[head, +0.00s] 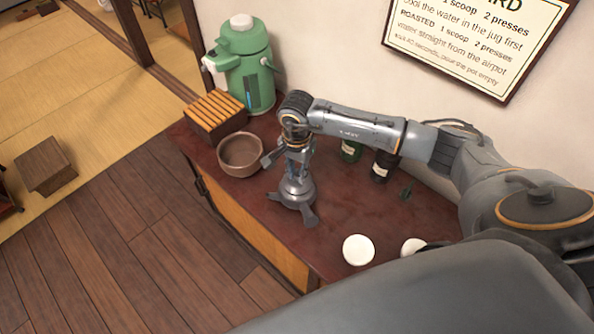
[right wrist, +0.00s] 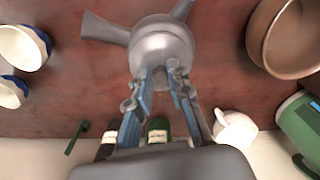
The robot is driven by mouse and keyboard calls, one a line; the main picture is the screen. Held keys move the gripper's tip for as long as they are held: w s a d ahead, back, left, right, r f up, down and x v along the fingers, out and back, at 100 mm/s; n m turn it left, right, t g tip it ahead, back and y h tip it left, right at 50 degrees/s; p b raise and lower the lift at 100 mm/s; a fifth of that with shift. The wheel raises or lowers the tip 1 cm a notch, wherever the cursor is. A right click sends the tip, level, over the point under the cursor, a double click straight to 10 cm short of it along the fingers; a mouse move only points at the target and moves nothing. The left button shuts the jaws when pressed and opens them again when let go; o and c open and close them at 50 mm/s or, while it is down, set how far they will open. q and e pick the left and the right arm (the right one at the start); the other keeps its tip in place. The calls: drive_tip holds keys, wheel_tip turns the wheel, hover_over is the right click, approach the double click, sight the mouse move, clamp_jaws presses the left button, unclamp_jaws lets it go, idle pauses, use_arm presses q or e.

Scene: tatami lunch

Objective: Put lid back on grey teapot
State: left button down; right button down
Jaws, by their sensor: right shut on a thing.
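The grey teapot (head: 293,192) stands on the dark red counter below my right gripper (head: 298,170), with its handle and spout sticking out towards the front. The teapot (right wrist: 163,45) also shows in the right wrist view, at top middle. My right gripper (right wrist: 165,74) points down at the teapot's top and is shut on a small grey part there, apparently the lid's knob. The lid's edge is hard to tell from the pot, so I cannot tell whether the lid touches the rim. My left gripper is not in view.
A brown bowl (head: 241,150) is close left of the teapot. A slatted wooden box (head: 215,113) and green airpot (head: 248,72) stand beyond. Green (head: 351,151) and dark (head: 382,165) bottles are near the wall. White cups (head: 358,249) are at the front right.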

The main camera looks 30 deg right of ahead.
drive_tip(key=shift+b, duration=0.3)
idle(0.6)
drive_tip(key=c, duration=1.1)
unclamp_jaws()
drive_tip(key=shift+c, duration=0.2)
drive_tip(key=shift+o, duration=0.4)
drive_tip(key=o, duration=0.4)
drive_tip(key=shift+r, duration=0.15)
drive_tip(key=shift+r+p, duration=1.75)
drive_tip(key=shift+r, duration=1.6)
